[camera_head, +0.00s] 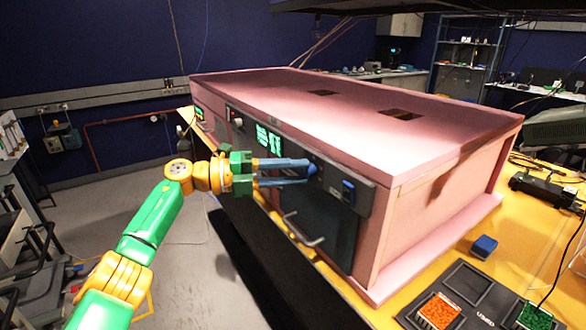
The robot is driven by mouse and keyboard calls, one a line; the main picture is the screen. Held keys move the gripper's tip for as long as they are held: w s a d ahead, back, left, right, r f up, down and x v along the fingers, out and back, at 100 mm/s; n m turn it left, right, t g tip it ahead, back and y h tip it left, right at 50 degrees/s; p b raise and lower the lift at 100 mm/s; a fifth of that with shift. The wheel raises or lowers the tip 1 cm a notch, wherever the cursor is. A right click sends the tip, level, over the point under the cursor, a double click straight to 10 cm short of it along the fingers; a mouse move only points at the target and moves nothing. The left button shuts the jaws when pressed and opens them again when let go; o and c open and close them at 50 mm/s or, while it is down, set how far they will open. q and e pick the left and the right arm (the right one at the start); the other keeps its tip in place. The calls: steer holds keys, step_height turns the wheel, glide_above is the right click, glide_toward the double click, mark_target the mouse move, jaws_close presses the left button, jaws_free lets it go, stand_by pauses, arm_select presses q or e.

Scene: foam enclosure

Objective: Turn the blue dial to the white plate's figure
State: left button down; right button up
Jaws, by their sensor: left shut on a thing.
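The blue dial (312,169) sits on the dark control panel on the front of the pink enclosure (400,165). My left gripper (309,174) reaches in from the left, and its blue fingers are shut on the dial, partly hiding it. The dial's pointer and markings are too small to read. A green lit display (269,140) shows on the panel to the left of the dial; its figures are not legible. I cannot make out the white plate or its figure. My right gripper is out of view.
A blue switch-like part (348,190) is on the panel right of the dial. A door handle (302,230) sticks out below. On the yellow table (535,245) are a small blue block (484,246) and a dark tray (462,284) with an orange-filled compartment.

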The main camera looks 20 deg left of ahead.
arm_select(q)
steer(key=shift+r+m+y+p, duration=0.15)
steer(key=shift+m+y+p, duration=0.15)
steer(key=shift+m, duration=0.5)
steer(key=c, duration=0.6)
jaws_free()
steer(key=shift+a, duration=0.15)
steer(key=b+v, duration=0.2)
steer(key=v, duration=0.4)
steer(key=shift+s+a+r, duration=0.1)
steer(key=shift+s+a, duration=0.1)
steer(key=shift+a, duration=0.1)
